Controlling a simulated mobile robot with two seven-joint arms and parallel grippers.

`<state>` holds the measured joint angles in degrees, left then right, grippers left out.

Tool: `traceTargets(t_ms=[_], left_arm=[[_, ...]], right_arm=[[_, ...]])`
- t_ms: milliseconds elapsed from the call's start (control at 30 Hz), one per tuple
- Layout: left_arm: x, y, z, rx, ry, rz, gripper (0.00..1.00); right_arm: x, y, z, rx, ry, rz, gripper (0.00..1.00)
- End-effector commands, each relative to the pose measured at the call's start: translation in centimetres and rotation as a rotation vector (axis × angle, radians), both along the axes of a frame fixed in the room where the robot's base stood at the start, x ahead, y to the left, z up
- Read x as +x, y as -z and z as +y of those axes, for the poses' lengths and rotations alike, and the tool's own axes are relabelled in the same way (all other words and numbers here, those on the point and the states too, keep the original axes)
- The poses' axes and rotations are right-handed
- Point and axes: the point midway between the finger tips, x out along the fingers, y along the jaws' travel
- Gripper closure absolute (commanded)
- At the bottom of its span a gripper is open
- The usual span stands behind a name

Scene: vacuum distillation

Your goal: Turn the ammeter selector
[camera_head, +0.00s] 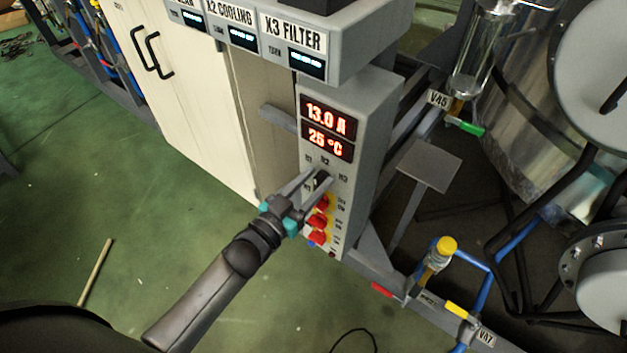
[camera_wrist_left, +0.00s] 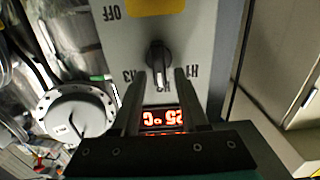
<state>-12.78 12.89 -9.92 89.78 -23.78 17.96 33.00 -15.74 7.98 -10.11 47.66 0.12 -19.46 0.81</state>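The ammeter selector is a black knob (camera_head: 320,181) on the front of a grey control box (camera_head: 371,118), below the red displays reading 13.0 A (camera_head: 328,116) and 25 °C. In the left wrist view the knob (camera_wrist_left: 158,62) shows upside down, with its light-marked handle toward the H2 label, between H1 and H3. My left gripper (camera_head: 319,180) is at the box front. Its two fingers stand apart, one on each side of the knob's handle (camera_wrist_left: 160,76). I cannot tell whether they touch it. My right gripper is not in view.
Red knobs on a yellow plate (camera_head: 328,203) sit just below the selector. A grey panel labelled X3 FILTER (camera_head: 293,33) overhangs above. A white cabinet (camera_head: 190,95) stands left; pipes and a yellow-topped valve (camera_head: 446,246) are at right. The green floor at left is mostly clear.

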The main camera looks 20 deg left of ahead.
Motion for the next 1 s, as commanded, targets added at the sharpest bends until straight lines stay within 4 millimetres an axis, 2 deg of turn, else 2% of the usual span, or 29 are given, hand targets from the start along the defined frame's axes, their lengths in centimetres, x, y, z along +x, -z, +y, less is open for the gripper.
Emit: traceTargets(t_ms=[33, 367, 1000], left_arm=[[-0.02, 0.01, 0.00, 0.000, 0.000, 0.000, 0.64], [-0.03, 0.01, 0.01, 0.000, 0.000, 0.000, 1.00], [-0.07, -0.02, -0.08, 0.040, 0.000, -0.015, 1.00]], right_arm=[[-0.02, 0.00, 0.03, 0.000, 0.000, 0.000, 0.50], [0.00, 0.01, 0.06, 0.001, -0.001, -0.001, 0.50], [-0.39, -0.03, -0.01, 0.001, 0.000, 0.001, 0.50]])
